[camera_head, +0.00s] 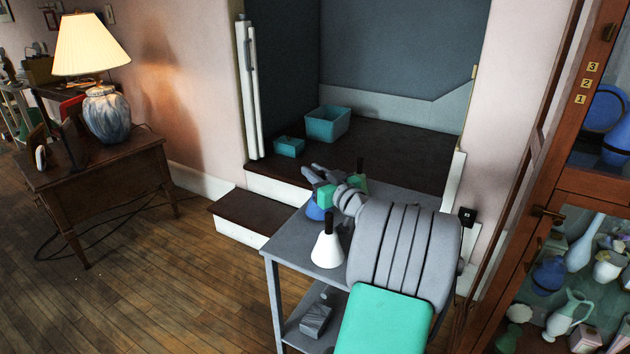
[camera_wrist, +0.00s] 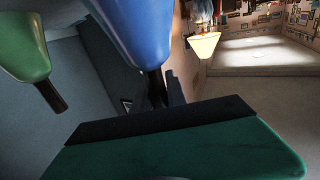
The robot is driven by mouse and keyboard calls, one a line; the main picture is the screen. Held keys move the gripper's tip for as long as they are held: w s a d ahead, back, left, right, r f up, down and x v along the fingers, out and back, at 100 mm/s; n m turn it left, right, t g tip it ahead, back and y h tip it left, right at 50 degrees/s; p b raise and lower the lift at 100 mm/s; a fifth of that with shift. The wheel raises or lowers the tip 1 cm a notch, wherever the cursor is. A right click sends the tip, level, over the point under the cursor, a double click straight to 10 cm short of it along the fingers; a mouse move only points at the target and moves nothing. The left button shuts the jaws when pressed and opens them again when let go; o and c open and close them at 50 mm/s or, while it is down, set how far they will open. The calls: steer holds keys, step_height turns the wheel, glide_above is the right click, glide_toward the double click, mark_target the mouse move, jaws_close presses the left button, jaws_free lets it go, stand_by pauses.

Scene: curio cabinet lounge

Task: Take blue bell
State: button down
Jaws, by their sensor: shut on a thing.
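The blue bell (camera_head: 314,212) is at the far left part of the grey cart top, mostly hidden behind my gripper (camera_head: 318,176). In the wrist view the picture is upside down, and the blue bell (camera_wrist: 143,30) hangs from the top with its dark handle between my fingers (camera_wrist: 160,92). My gripper is shut on that handle. I cannot tell whether the bell touches the cart. A white bell (camera_head: 326,250) with a dark handle stands upright nearer on the cart. A green bell (camera_head: 359,184) is behind my wrist; it also shows in the wrist view (camera_wrist: 24,45).
The cart (camera_head: 290,252) has a lower shelf with a grey box (camera_head: 316,320). Behind it are a dark raised platform (camera_head: 385,150) with two teal bins (camera_head: 328,124) and a step. A glass cabinet (camera_head: 590,183) stands close on the right. Wooden floor is clear at left.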

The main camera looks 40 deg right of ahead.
steer(key=s+d+r+p, duration=0.1)
steer(key=s+r+p, duration=0.1)
steer(key=s+r, duration=1)
steer(key=shift+s+d+p, duration=0.15)
steer(key=shift+s+p, duration=0.15)
steer(key=shift+s, duration=0.7)
steer(key=c, duration=1.9)
jaws_free()
steer(key=shift+f, duration=0.1)
jaws_close()
